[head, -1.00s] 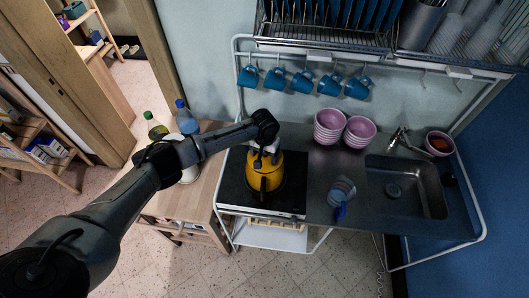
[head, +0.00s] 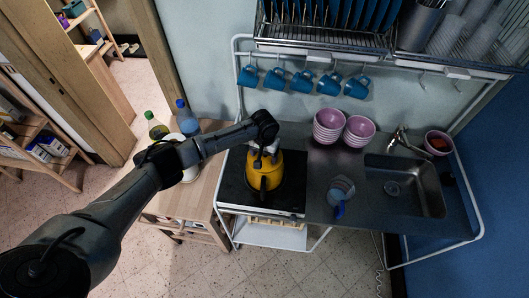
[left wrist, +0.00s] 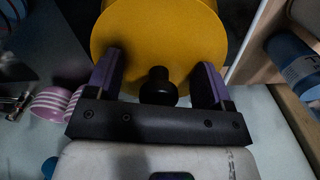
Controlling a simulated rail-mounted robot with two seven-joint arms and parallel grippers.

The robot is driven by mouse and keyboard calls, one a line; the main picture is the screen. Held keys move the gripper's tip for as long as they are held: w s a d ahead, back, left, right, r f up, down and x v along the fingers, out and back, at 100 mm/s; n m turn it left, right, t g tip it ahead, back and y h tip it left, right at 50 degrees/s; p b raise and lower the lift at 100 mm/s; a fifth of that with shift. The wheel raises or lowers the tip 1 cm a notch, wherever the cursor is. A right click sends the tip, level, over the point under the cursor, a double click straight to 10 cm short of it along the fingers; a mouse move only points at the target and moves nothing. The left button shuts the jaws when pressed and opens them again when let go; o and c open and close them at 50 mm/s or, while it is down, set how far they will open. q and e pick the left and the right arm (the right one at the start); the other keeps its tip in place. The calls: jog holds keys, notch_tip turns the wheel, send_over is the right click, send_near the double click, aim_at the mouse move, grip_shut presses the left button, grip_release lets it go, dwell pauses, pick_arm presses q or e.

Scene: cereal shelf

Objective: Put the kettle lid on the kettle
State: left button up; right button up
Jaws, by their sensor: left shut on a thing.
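The yellow kettle (head: 265,180) stands on the black stovetop in the head view, with a dark part on its front. My left gripper (head: 262,157) reaches over it from above and hides part of its top. In the left wrist view a wide yellow round surface, which looks like the kettle lid (left wrist: 158,45), fills the top middle. A black knob (left wrist: 158,88) stands out from it between the two purple-lined fingers of the same gripper (left wrist: 157,80). Whether the lid touches the kettle is hidden. My right gripper is not in view.
Stacked pink bowls (head: 328,127) stand right of the stove, and a blue-and-grey cup-like item (head: 341,190) lies nearer the front. The sink (head: 405,190) is farther right. Blue mugs (head: 302,82) hang above. Bottles (head: 156,126) stand on the wooden cabinet at left.

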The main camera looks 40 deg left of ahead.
pick_arm(q)
jog(key=shift+f+b, duration=0.3)
jog(key=shift+f, duration=0.5)
dwell(0.6)
jog(key=o, duration=0.9)
notch_tip(320, 180, up, 13)
jog(key=shift+f+b, duration=0.2)
jog(key=shift+b, duration=0.6)
jog(key=shift+r, duration=0.65)
